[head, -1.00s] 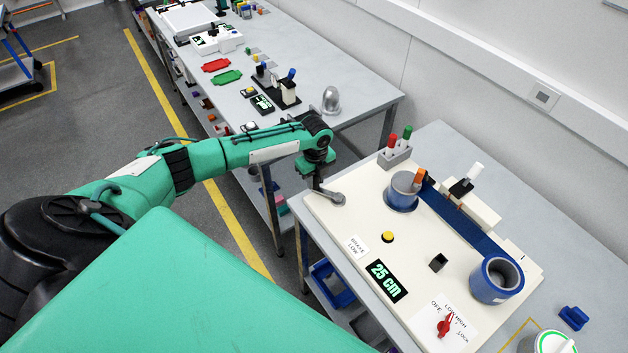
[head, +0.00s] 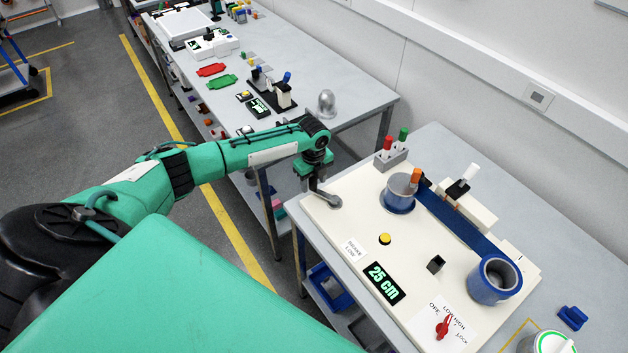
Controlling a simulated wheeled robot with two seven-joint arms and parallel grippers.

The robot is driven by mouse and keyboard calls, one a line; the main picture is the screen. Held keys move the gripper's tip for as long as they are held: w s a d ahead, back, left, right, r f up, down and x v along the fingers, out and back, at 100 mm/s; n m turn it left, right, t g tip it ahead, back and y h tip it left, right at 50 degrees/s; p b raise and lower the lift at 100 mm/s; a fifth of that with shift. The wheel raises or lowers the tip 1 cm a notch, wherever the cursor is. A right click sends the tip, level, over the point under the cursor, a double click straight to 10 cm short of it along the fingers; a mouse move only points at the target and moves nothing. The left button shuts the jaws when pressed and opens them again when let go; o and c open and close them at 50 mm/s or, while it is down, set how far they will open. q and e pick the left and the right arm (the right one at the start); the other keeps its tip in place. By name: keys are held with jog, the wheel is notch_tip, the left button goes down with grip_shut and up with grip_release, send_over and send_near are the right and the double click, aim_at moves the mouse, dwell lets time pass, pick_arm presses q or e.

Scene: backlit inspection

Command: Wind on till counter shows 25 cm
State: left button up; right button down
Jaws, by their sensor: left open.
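The counter (head: 384,283) on the cream winding board (head: 345,222) shows 25 cm in pale green digits. A blue reel (head: 398,200) with an orange peg stands at the board's back. A dark blue band (head: 455,222) runs from there to a second blue-rimmed reel (head: 494,282) at the right. A grey crank lever (head: 327,199) lies at the board's left corner. My left gripper (head: 315,184) points down right at the crank's left end, jaws open. Its fingertips are small and dark, so contact with the crank cannot be told. My right gripper is out of view.
The board also carries a yellow button (head: 385,239), a red knob (head: 442,326) on a label reading OFF, LOW, HIGH, LOCK, and a white-tipped lever (head: 463,181). A grey holder (head: 391,158) with red and green pens stands behind. A blue block (head: 572,318) lies right.

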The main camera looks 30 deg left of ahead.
pick_arm(q)
jog(key=shift+r+p, duration=2.5)
jog(key=shift+r, duration=1.55)
